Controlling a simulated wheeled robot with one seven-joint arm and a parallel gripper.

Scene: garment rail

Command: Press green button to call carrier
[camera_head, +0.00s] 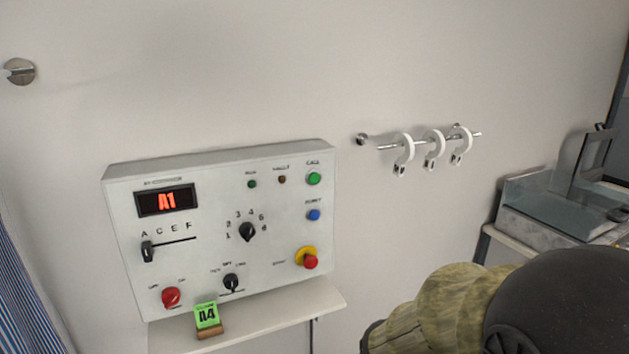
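A light grey control panel (205,225) hangs on the wall at the left of the head view. The green button (314,179) sits at its upper right, under a label that seems to read CALL. A smaller dark green lamp (252,184) and a dark red lamp (282,180) are to its left. The display (167,201) shows A1 in red. My gripper does not show.
The panel also has a blue button (314,215), a red stop button (310,262) on yellow, black knobs and a red knob (171,297). A green A4 tag (207,315) stands on the shelf (270,318) below. White hooks (434,147) hang on a short rail.

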